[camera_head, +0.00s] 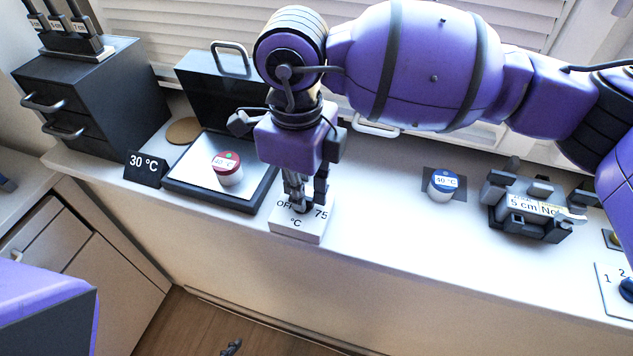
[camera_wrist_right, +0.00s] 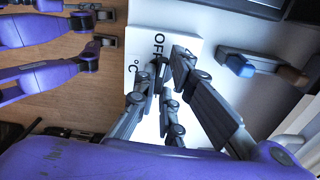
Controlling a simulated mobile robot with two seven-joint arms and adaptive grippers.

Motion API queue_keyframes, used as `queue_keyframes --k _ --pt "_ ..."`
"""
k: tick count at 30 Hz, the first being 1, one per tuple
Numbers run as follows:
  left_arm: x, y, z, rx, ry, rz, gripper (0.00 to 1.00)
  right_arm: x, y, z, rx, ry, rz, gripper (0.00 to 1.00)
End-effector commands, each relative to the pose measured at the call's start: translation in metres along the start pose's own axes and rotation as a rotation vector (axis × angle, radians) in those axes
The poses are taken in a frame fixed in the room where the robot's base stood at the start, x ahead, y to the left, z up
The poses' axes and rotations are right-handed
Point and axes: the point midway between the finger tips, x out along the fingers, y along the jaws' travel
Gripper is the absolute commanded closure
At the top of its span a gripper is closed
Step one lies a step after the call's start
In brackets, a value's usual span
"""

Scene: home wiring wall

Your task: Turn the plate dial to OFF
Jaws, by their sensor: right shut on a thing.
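The white control box (camera_head: 297,228) of the plate stands at the counter's front edge, marked OFF, 75 and °C. My right gripper (camera_head: 304,205) comes down on it from above and is shut on the dial. In the wrist view the fingertips (camera_wrist_right: 166,88) close around the small dark dial (camera_wrist_right: 160,80), beside the OFF mark. The fingers hide most of the dial, so I cannot read its setting. The plate (camera_head: 196,174) lies left of the box and carries a white jar with a red lid (camera_head: 228,168).
A black 30 °C sign (camera_head: 145,168) stands left of the plate, near a drawer cabinet (camera_head: 95,105). A blue-lidded jar (camera_head: 442,185) and a grey fixture (camera_head: 530,208) stand to the right. The counter between box and blue-lidded jar is clear.

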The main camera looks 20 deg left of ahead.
Motion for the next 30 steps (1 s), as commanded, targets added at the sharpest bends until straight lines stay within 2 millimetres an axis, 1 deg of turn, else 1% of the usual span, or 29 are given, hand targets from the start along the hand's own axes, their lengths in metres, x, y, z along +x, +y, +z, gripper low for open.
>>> queue_keyframes --k 10,19,29,30 --pt "0.000 0.000 0.001 0.000 -0.002 0.000 0.69 0.000 0.000 0.000 -0.004 0.000 0.001 1.00" --pt "0.003 0.000 0.012 0.000 -0.017 0.000 0.69 0.001 0.000 0.000 -0.169 0.000 0.001 1.00" --pt "0.003 0.000 0.013 0.000 -0.018 0.000 0.69 0.001 0.000 0.000 -0.191 0.000 0.001 1.00" --pt "0.003 0.000 0.012 0.000 -0.017 0.000 0.69 0.000 0.000 0.000 -0.190 0.000 0.001 0.85"
